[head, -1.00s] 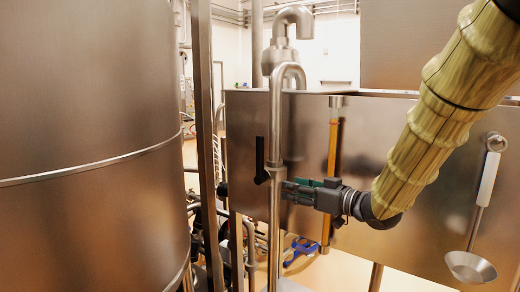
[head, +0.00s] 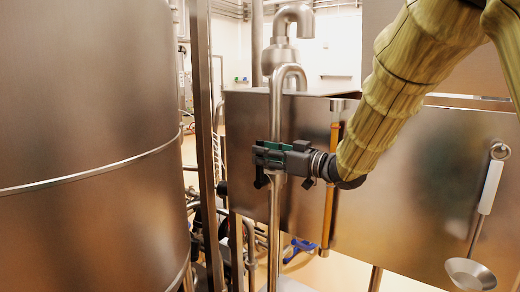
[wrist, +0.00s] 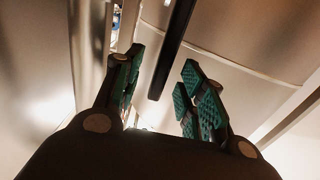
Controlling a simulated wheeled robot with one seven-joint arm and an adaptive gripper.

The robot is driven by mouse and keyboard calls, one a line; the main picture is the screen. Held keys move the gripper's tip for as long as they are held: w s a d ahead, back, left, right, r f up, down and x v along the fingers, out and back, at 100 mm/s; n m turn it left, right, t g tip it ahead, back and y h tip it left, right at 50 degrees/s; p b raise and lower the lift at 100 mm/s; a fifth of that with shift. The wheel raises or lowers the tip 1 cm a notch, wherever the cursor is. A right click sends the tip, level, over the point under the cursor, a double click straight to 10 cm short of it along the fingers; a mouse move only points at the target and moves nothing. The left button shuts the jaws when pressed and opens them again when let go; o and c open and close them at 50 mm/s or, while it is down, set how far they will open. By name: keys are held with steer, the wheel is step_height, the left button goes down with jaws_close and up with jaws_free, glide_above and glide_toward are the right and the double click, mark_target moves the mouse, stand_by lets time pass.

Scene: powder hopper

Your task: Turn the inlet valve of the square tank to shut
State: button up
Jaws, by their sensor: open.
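The square tank (head: 425,180) is a brushed steel box at the centre and right of the head view. A vertical steel pipe (head: 289,100) with a bent top stands at its left front corner. The inlet valve's black lever is mostly hidden behind my gripper (head: 260,156) in the head view; only its lower tip (head: 262,181) shows. In the wrist view the black lever (wrist: 175,42) hangs down, slightly tilted, in the gap between the green-padded fingers of my gripper (wrist: 163,62). The fingers are open and appear apart from the lever.
A large round steel tank (head: 90,130) fills the left, with a steel post (head: 203,100) beside it. A yellowish sight tube (head: 331,185) runs down the square tank's front. A white-handled scoop (head: 490,190) hangs at the right. My arm crosses the tank front.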

steer(key=shift+x, duration=1.2)
jaws_close()
